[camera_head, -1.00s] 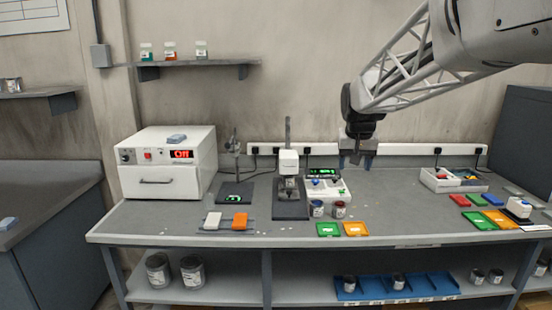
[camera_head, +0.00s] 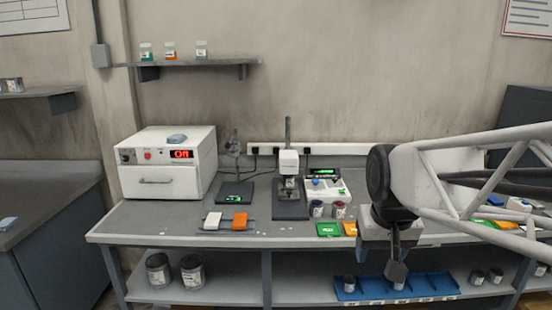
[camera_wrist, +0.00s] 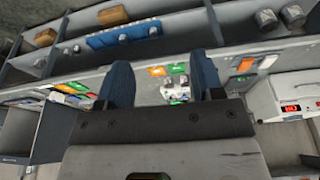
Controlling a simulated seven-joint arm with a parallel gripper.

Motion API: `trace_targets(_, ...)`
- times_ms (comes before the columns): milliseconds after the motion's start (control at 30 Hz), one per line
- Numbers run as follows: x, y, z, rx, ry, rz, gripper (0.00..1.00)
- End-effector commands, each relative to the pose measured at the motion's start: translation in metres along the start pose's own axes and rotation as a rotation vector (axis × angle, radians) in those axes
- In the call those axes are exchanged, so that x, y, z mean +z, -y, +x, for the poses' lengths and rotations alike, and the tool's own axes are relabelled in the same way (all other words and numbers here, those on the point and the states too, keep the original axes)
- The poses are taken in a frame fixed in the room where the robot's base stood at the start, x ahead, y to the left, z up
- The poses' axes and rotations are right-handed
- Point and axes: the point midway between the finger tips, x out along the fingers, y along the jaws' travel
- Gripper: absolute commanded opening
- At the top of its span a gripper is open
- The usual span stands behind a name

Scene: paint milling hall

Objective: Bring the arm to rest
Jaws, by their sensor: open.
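My gripper (camera_head: 396,262) hangs at the front edge of the bench on the right side in the head view, with the arm reaching in from the right. In the wrist view its two blue-grey fingers (camera_wrist: 162,85) stand wide apart with nothing between them. The gripper looks clear of the bench, though its exact distance from the edge cannot be told. My arm hides the right part of the bench top in the head view.
The bench (camera_head: 190,225) carries a white oven (camera_head: 170,165) reading "Off", a stirrer stand (camera_head: 290,180), small jars (camera_head: 317,208) and a green card (camera_head: 328,230). A blue tray (camera_head: 435,285) with cans lies on the lower shelf. The space above the bench's middle is open.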

Motion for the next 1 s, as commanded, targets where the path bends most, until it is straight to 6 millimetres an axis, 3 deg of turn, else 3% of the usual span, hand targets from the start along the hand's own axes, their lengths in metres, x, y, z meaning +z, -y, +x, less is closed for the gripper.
trace_targets(200,0.064,0.000,0.012,-0.006,0.008,-0.015,0.61)
trace_targets(433,0.111,0.000,0.025,-0.009,0.015,-0.028,0.61)
trace_targets(600,0.124,0.000,0.030,-0.011,0.018,-0.032,0.61)
trace_targets(1000,0.125,0.000,0.030,-0.011,0.018,-0.032,0.61)
